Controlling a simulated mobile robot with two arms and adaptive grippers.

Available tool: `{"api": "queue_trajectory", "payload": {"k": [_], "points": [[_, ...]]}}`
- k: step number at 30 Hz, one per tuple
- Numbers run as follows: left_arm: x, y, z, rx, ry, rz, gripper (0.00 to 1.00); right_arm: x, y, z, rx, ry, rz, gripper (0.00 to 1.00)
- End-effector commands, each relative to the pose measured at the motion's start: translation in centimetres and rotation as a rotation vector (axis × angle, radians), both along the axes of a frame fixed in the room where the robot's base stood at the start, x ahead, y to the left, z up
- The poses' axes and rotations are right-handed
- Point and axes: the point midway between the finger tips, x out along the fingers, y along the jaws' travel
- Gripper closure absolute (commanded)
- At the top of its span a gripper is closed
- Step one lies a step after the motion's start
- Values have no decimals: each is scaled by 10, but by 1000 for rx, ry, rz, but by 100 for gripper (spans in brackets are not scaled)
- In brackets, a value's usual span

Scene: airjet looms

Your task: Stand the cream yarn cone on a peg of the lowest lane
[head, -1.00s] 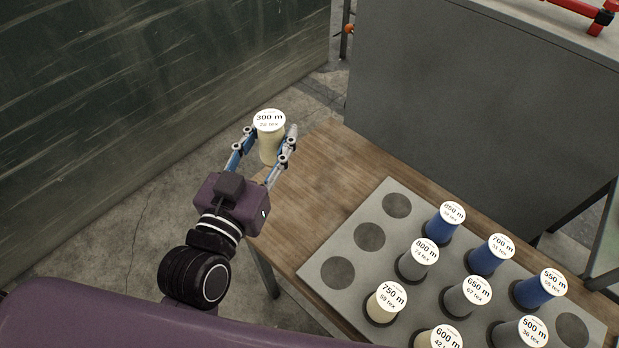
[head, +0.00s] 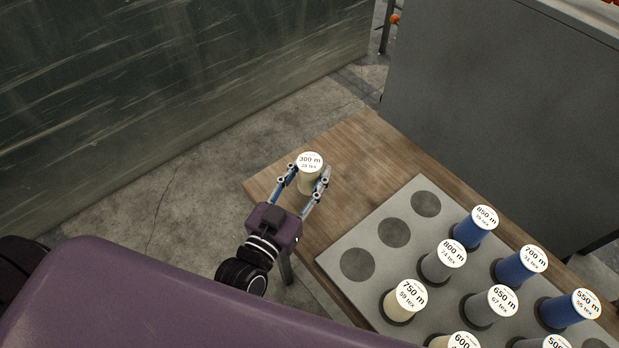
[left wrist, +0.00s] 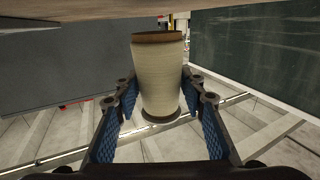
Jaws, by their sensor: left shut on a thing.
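The cream yarn cone (head: 309,181), with a white top marked 300 m, is held upright between the fingers of my left gripper (head: 311,176). In the head view it shows against the left end of the wooden table; I cannot tell its exact height. The left wrist view shows the cone (left wrist: 160,80) between the blue-padded fingers of the left gripper (left wrist: 160,112), with a brown rim at the top of that picture. The pegs and the lowest lane are not in view. My right gripper is not in view.
A grey tray (head: 328,258) on the wooden table (head: 350,150) holds several cream, grey and blue cones, with empty round spots along its left side. A grey cabinet (head: 490,110) stands behind the table. A dark green panel (head: 150,90) stands at the left, with bare floor between.

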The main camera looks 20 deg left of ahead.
Motion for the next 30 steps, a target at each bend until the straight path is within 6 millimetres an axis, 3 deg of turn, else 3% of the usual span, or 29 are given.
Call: {"api": "queue_trajectory", "payload": {"k": [5, 17, 18, 21, 30], "points": [[0, -1, -22, 0, -1, -2, 90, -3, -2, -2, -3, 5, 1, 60], [0, 0, -28, -1, -1, -1, 90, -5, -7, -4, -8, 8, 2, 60], [0, 0, -28, -1, 0, -1, 59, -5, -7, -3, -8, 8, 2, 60], [0, 0, -27, -1, 0, -1, 48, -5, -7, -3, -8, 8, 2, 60], [0, 0, -27, -1, 0, -1, 45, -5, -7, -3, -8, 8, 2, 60]]}}
